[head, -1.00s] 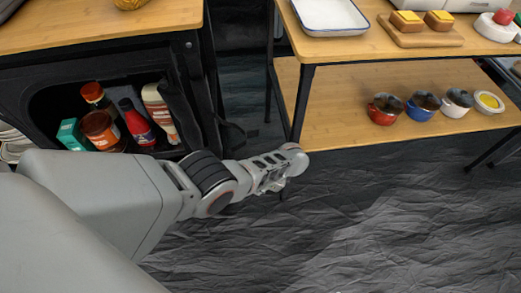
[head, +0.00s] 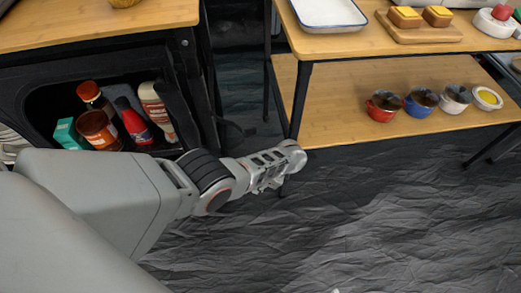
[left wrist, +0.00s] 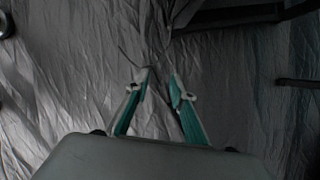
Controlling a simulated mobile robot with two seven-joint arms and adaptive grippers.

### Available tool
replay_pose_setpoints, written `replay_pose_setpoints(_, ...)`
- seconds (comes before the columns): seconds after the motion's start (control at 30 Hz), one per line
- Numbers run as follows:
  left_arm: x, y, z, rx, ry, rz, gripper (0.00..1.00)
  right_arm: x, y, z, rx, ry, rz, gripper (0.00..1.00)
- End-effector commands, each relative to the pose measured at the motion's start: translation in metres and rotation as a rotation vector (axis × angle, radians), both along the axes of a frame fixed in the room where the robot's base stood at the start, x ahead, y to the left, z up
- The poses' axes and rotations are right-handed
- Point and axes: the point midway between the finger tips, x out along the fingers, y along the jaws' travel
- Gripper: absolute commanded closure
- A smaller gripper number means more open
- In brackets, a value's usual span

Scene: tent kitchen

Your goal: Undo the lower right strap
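A black fabric cabinet (head: 60,90) stands at the left with its front open. A dark rolled flap (head: 178,105) hangs at the right side of its opening. A dark strap-like piece (head: 232,130) shows low beside the cabinet's right side; I cannot tell whether it is the lower right strap or whether it is fastened. My left gripper (head: 270,178) is right of the cabinet, in front of a table leg. In the left wrist view its teal-padded fingers (left wrist: 160,76) are apart with nothing between them, above the dark floor sheet. My right gripper is not seen.
Bottles and jars (head: 100,125) stand inside the cabinet. A two-level wooden table (head: 400,75) at the right holds a white tray (head: 328,12) above and several small pots (head: 421,101) below. Its black leg (head: 299,100) is close to my gripper. The creased floor sheet (head: 380,215) is clear.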

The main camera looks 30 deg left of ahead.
Motion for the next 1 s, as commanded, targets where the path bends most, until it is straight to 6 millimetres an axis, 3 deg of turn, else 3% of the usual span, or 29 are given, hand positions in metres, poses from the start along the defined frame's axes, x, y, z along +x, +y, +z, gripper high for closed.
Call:
replay_pose_setpoints(0.03, -0.002, 0.011, -0.001, 0.019, 0.008, -0.002, 0.79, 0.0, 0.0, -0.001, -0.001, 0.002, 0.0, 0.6)
replay_pose_setpoints(0.47, 0.004, -0.001, 0.024, 0.014, -0.002, -0.002, 0.79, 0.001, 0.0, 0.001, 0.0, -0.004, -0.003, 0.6)
replay_pose_setpoints(1.0, 0.012, -0.039, 0.099, -0.001, -0.003, -0.001, 0.79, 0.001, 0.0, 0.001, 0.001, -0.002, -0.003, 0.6)
